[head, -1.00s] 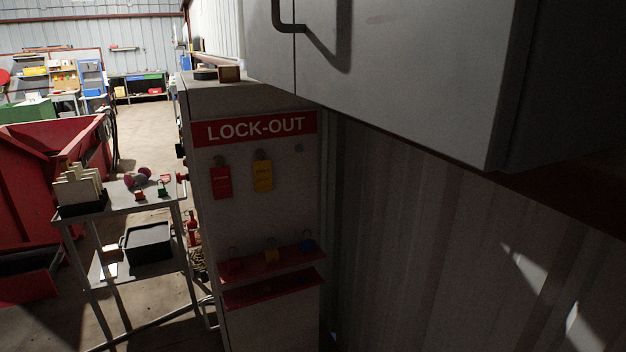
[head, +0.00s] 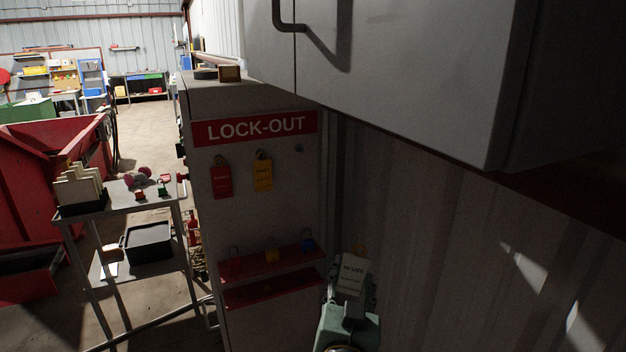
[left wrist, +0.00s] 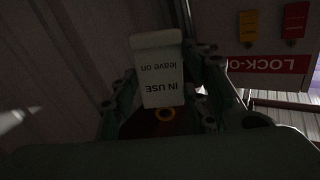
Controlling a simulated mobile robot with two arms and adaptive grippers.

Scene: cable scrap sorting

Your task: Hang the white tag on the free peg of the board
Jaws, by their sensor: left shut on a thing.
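The white tag (head: 352,275), printed "IN USE", is held upright in my left gripper (head: 350,290), which is shut on it at the lower right of the board. The LOCK-OUT board (head: 260,215) has a red tag (head: 221,180) and a yellow tag (head: 262,175) hanging on pegs. The free peg (head: 299,148) is bare at their right. The held tag is below and right of that peg, apart from the board. My right gripper is not in view.
Red shelves (head: 272,262) with several padlocks jut from the board's lower part. A grey cabinet (head: 400,75) overhangs at upper right, and a corrugated wall (head: 430,240) lies behind the gripper. A cart (head: 130,205) stands left. The space before the board's upper part is clear.

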